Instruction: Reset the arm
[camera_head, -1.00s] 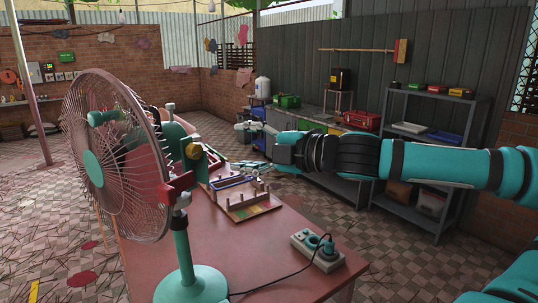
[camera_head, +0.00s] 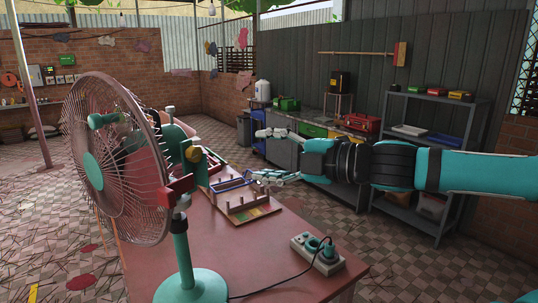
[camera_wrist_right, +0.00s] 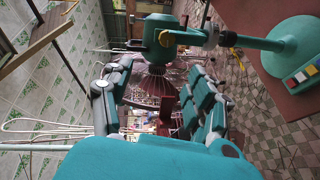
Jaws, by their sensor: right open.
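My right arm comes in from the right in the head view. Its gripper (camera_head: 267,154) is open and empty, with its two fingers spread one above the other. It hangs near the far right side of the reddish table (camera_head: 240,255), close to a small wooden rack (camera_head: 250,212) in the picture. In the right wrist view the open fingers (camera_wrist_right: 160,92) stand on either side of the view, with the fan and a teal machine beyond them. My left gripper is not in view.
A caged fan (camera_head: 110,160) with a teal base (camera_head: 192,288) stands on the table's left. A power strip (camera_head: 318,255) with a plugged-in cord lies at the table's front right. A grey shelf (camera_head: 425,165) and a workbench (camera_head: 285,152) stand behind the arm.

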